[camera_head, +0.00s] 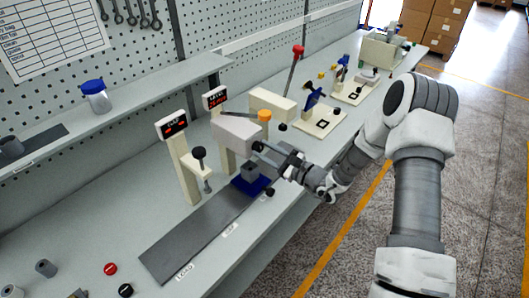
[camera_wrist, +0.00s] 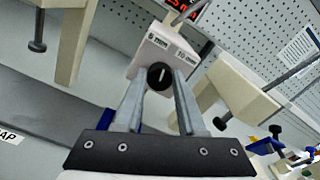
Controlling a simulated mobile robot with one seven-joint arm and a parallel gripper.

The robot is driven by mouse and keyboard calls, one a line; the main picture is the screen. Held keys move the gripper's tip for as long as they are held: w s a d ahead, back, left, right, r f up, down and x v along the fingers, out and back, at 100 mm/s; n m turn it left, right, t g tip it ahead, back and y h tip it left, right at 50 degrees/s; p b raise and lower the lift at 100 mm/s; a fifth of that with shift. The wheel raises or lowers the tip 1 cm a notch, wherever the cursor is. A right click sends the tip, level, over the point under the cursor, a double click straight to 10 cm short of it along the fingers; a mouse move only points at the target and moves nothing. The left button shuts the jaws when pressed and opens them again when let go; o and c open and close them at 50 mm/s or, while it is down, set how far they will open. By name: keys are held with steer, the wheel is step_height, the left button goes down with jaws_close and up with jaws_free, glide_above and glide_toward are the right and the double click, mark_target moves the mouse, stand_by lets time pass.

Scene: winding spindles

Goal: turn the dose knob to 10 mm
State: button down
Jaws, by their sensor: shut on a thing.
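The dose knob (camera_wrist: 159,76) is a round black knob with a white pointer line, on the front of a pale housing (camera_wrist: 160,48). It sits below two labels, one ending in mm at left and "10 mm" (camera_wrist: 187,54) at right. The pointer stands nearly upright, leaning slightly right, between the labels. My gripper (camera_wrist: 162,80) is shut on the knob, one finger on each side. In the head view my gripper (camera_head: 260,149) reaches the front of the housing (camera_head: 237,133) from the right; the knob is mostly hidden there.
A blue fixture (camera_head: 250,186) lies below my gripper on the grey strip (camera_head: 195,236). A post with a black-knobbed clamp (camera_head: 199,153) stands left. Other stations stand farther right.

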steer(key=m, duration=0.3)
steer(key=shift+d+m, duration=0.1)
steer(key=shift+m, duration=0.3)
steer(key=shift+w+m+p, duration=0.1)
steer(key=shift+m+p, duration=0.4)
steer(key=shift+m, duration=1.8)
steer(key=c, duration=0.5)
jaws_free()
steer(key=b+v, duration=0.2)
steer(key=v, duration=1.5)
steer(key=shift+d, duration=0.1)
